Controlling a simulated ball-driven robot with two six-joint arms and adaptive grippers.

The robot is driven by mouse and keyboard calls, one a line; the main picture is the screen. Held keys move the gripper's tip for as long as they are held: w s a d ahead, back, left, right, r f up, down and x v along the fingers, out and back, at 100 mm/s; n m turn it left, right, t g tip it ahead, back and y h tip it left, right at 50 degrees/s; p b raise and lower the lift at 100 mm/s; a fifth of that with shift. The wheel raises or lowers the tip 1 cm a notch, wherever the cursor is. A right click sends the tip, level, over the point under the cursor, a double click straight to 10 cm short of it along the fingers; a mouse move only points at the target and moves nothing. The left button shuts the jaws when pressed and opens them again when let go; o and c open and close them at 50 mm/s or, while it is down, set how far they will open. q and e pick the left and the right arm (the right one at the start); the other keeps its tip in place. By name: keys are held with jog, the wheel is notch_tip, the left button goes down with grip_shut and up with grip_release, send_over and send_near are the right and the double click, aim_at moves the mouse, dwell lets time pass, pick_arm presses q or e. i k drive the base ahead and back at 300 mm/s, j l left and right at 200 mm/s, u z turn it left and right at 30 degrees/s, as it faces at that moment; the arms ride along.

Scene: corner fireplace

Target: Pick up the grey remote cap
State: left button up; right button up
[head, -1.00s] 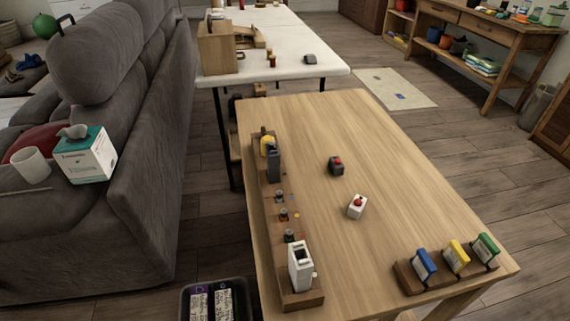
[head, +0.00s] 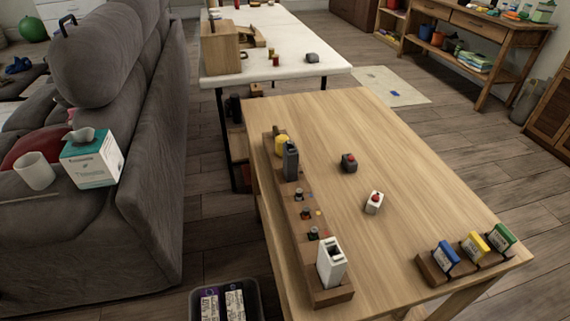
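On the wooden table (head: 320,120), a tall dark grey cap-like piece (head: 291,160) stands upright at the far end of a long wooden rack (head: 300,240), beside a yellow round piece (head: 281,144). This looks like the grey remote cap, though I cannot be sure. A similar white piece (head: 331,262) stands at the rack's near end. A small dark grey box with a red top (head: 349,163) and a small white one with a red top (head: 374,202) sit on the open tabletop. Neither of my grippers is in view.
Blue (head: 446,256), yellow (head: 475,245) and green (head: 502,236) pieces stand in a wooden holder at the table's near right. A grey sofa (head: 150,180) is on the left. A dark bin (head: 228,298) stands on the floor left of the table. A white table (head: 290,60) is behind.

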aim_at(350, 166)
jog(key=l+u, duration=0.15)
jog(key=u, duration=0.25)
jog(key=l+u, duration=0.15)
jog(key=u, duration=0.25)
jog(key=l+u, duration=0.15)
jog(key=u, duration=0.25)
jog(key=k+l+u, duration=0.1)
jog(key=u, duration=0.3)
jog(key=k+l+u, duration=0.3)
jog(key=k+l, duration=0.3)
jog(key=l, duration=0.15)
jog(key=k+l+u, duration=0.3)
jog(key=k+l, duration=0.3)
jog(key=i, duration=0.45)
